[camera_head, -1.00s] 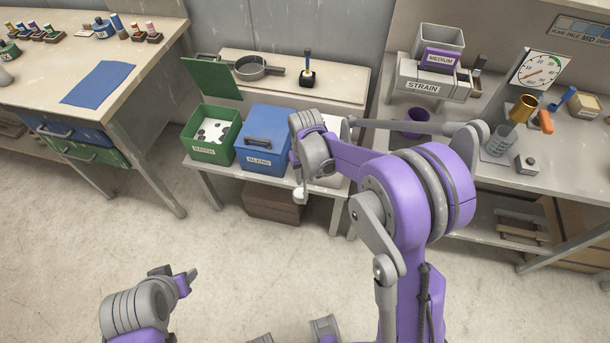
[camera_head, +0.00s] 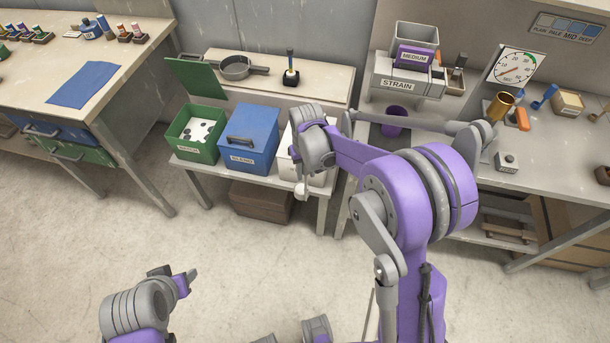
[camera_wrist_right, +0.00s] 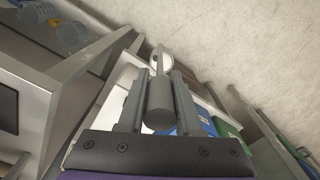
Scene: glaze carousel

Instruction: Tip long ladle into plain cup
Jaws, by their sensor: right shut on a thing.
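My right gripper (camera_head: 299,172) is over the front of the low bench in the head view. In the right wrist view its fingers (camera_wrist_right: 159,88) are shut on the grey handle of the long ladle (camera_wrist_right: 159,115). The ladle's small pale bowl (camera_wrist_right: 161,61) is beyond the fingertips; it also shows in the head view (camera_head: 301,191), low beside the white box. I cannot make out its contents. No cup can be told as the plain one; a purple cup (camera_head: 394,122) stands on the right bench. My left gripper (camera_head: 187,279) is over bare floor, its jaw opening unclear.
The low bench holds a green box (camera_head: 206,150), a blue box (camera_head: 256,160) and a white box (camera_head: 318,178). The right bench carries the strain stand (camera_head: 397,86), a brass cup (camera_head: 500,106) and a dial (camera_head: 516,67). My right arm hides part of that bench. The front floor is clear.

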